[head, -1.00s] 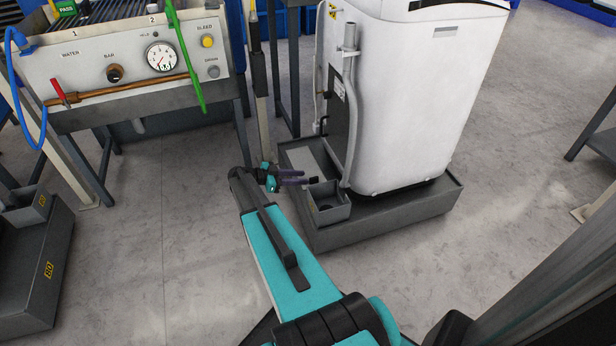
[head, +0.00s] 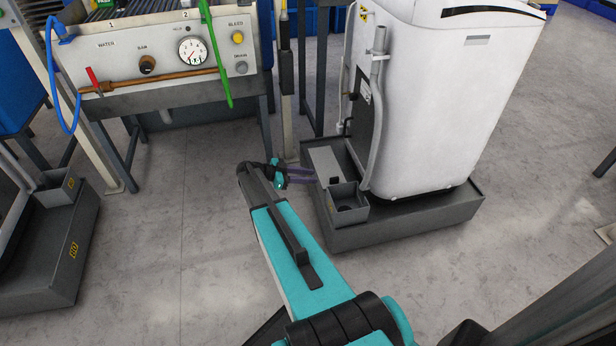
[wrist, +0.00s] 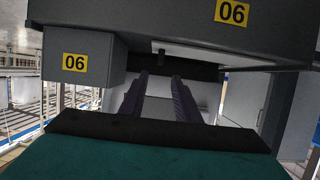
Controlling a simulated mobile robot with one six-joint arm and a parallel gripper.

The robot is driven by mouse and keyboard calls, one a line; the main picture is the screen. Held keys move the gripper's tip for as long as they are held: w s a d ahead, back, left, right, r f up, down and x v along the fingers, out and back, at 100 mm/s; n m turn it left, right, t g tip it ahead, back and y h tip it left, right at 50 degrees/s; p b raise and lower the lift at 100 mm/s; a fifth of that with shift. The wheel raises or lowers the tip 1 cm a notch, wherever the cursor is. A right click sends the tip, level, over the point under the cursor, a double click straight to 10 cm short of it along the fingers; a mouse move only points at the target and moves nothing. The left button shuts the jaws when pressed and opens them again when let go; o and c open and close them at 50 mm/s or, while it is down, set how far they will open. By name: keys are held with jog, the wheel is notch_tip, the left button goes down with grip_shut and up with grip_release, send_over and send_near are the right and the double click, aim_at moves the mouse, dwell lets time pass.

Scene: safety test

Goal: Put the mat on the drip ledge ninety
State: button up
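My gripper (head: 303,175) is at the left edge of the dark grey drip ledge (head: 400,222) under the white cabinet. Its two purple fingers stand apart with nothing between them, as the wrist view (wrist: 160,100) also shows. A pale flat plate (head: 324,161) with a small dark knob lies on the ledge just beyond the fingertips; I cannot tell whether it is the mat. The wrist view looks upside down; the yellow labels on the ledge (wrist: 233,11) and its box (wrist: 75,63) appear there as 06, which reads 90 turned over.
An open grey box (head: 348,203) sits at the ledge's front corner. The white cabinet (head: 440,100) stands on the ledge, with a grey pipe (head: 378,120). A gauge bench (head: 165,65) stands behind left, and another dark ledge (head: 45,265) at left. Floor between them is clear.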

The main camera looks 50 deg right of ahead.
jog(key=s+a+f+n+t+y, duration=0.1)
jog(key=s+a+f+n, duration=0.4)
jog(key=a, duration=0.7)
jog(key=s+a+f+n+t+y, duration=0.1)
jog(key=s+a+f+n+y, duration=0.3)
jog(key=a, duration=0.8)
jog(key=s+a+f+n+y, duration=0.3)
jog(key=s+a+f+n, duration=0.5)
jog(key=a, duration=0.4)
jog(key=shift+f+n+t, duration=0.4)
jog(key=shift+f+n, duration=0.1)
jog(key=s+a+n+y, duration=0.1)
jog(key=s+a+n, duration=0.1)
jog(key=s+a, duration=0.1)
jog(key=s+a+n+y, duration=0.1)
jog(key=s+a+n, duration=0.1)
jog(key=a, duration=0.4)
jog(key=s+a+n+y, duration=0.1)
jog(key=s+a+n, duration=0.1)
jog(key=s+a, duration=0.2)
jog(key=shift+s+a+f+n+y, duration=0.15)
jog(key=shift+s+f+n+y, duration=0.15)
jog(key=shift+y, duration=0.1)
